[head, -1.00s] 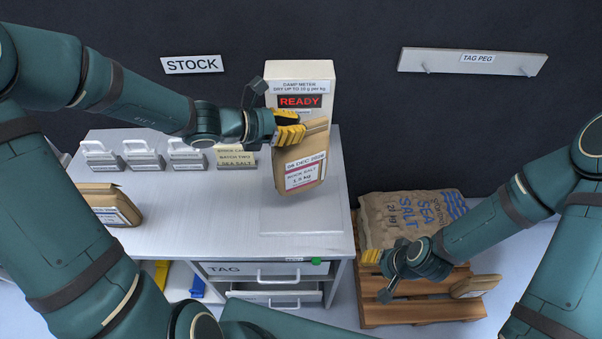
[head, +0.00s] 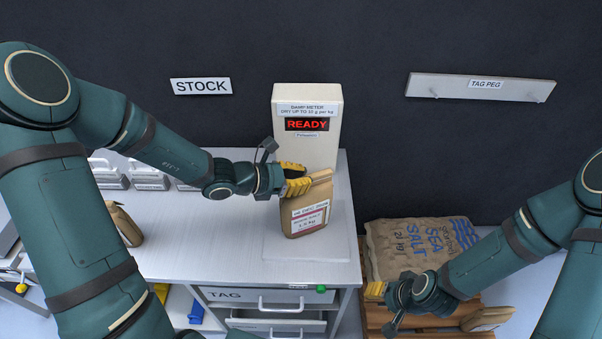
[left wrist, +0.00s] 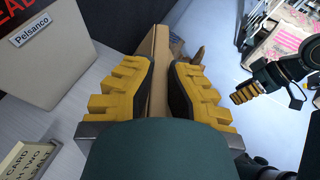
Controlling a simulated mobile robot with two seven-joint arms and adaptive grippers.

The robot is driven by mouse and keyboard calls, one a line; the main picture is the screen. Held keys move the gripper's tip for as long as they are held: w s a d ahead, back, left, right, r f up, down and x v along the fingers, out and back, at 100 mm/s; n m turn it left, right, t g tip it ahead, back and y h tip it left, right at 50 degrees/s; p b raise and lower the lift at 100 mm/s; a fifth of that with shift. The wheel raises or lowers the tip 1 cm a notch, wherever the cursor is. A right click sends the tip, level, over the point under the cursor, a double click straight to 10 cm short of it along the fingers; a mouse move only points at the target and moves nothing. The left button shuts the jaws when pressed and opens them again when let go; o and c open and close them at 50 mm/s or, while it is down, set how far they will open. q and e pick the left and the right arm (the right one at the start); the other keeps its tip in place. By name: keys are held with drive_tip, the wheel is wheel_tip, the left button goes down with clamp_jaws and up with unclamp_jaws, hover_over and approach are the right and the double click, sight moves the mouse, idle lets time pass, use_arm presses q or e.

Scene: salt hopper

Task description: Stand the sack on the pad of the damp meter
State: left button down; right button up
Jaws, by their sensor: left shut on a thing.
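A brown paper sack (head: 306,212) with a white and red rock salt label hangs upright, slightly tilted, from my left gripper (head: 306,182). The yellow fingers are shut on its folded top. In the left wrist view the sack's top (left wrist: 157,75) lies between both fingers. The damp meter (head: 322,148) is a cream box with a red READY display, just behind the sack. Its flat pale pad (head: 335,245) lies in front of it, beneath the sack. I cannot tell whether the sack's base touches the pad. My right gripper (head: 380,306) is near the pallet, its opening unclear.
A TAG drawer (head: 260,296) is under the bench. A big sea salt sack (head: 420,248) lies on a wooden pallet (head: 455,322) at right. A tag peg board (head: 480,88) hangs behind.

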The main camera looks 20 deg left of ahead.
use_arm(q)
drive_tip(key=shift+r, duration=0.1)
drive_tip(key=c, duration=1.1)
unclamp_jaws()
drive_tip(key=shift+s, duration=0.1)
drive_tip(key=shift+c, duration=0.2)
